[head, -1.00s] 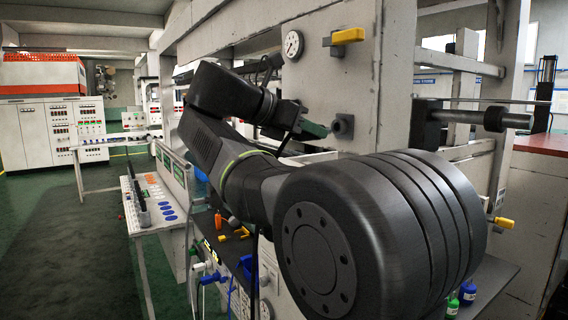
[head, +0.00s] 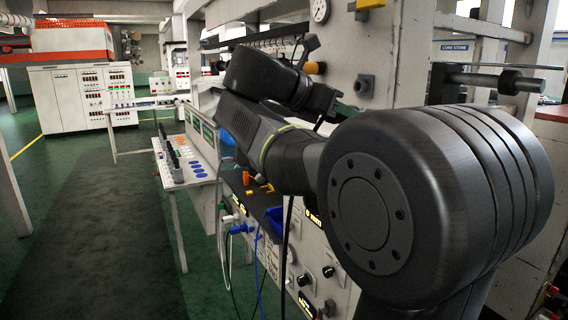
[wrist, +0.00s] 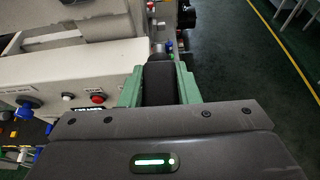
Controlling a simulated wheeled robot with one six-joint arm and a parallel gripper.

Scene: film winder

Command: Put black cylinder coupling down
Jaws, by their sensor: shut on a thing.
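The black cylinder coupling (wrist: 158,85) is between the green fingers of my gripper (wrist: 159,88) in the wrist view. The fingers are shut on its sides, and it points away from the wrist. In the head view my gripper (head: 342,110) is partly visible beyond my dark arm, with a green finger near the machine's pale front. I cannot make out the coupling there.
A pale table (head: 200,172) with blue discs and upright black pieces stands left of the machine. A dark shelf (head: 268,212) holds orange and yellow items. A grey knob (head: 363,86) projects near my gripper. The green floor at left is open.

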